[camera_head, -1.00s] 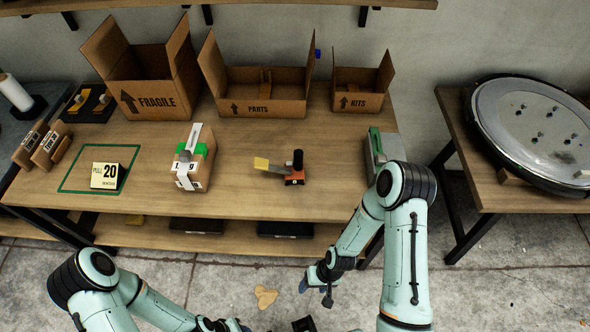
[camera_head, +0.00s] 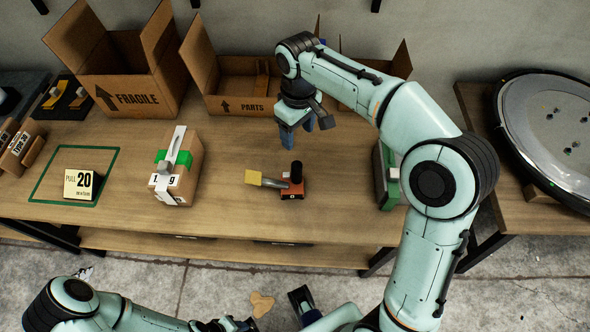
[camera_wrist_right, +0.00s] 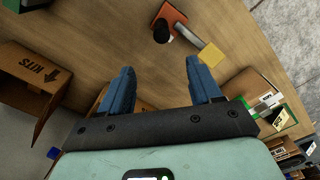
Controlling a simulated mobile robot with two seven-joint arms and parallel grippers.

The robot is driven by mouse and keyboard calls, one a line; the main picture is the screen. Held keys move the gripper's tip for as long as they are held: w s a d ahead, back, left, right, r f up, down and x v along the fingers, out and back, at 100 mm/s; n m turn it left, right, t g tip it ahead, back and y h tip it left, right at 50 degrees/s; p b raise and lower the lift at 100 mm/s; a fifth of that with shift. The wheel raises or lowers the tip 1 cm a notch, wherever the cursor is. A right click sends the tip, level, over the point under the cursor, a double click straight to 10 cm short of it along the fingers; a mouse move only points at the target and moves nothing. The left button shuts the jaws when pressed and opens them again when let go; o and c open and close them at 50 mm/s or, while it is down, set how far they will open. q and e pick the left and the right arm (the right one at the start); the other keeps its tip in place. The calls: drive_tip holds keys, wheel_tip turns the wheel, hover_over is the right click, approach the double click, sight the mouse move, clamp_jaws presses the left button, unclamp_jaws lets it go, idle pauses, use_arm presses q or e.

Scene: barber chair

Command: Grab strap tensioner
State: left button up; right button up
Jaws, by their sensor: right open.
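The strap tensioner appears to be the small tool (camera_head: 291,190) on the workbench, with an orange base, a black upright knob and a grey lever with a yellow end pointing left. It also shows at the top of the right wrist view (camera_wrist_right: 171,20). My right gripper (camera_head: 308,132) is above the bench, behind the tool in the head view, apart from it. Its blue fingers (camera_wrist_right: 157,70) are spread with nothing between them. My left arm is low at the bottom left of the head view; its gripper's jaws are not clear.
A strapped carton (camera_head: 180,180) stands left of the tool, and a green-and-grey item (camera_head: 386,178) lies to its right. Open boxes marked FRAGILE (camera_head: 135,98), PARTS (camera_head: 240,105) and KITS line the back. A PULL 20 card (camera_head: 82,184) stands at left.

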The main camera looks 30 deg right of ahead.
sight(297, 165)
wheel_tip(297, 165, down, 17)
drive_tip(key=b, duration=0.4)
drive_tip(key=shift+a+b, duration=0.15)
drive_tip(key=shift+b, duration=0.2)
use_arm(q)
drive_tip(key=shift+t, duration=0.3)
drive_tip(key=f, duration=0.5)
drive_tip(key=shift+w+f, duration=0.25)
drive_tip(key=shift+w, duration=0.1)
use_arm(e)
drive_tip(key=shift+c, duration=0.3)
drive_tip(key=shift+r, duration=0.1)
clamp_jaws()
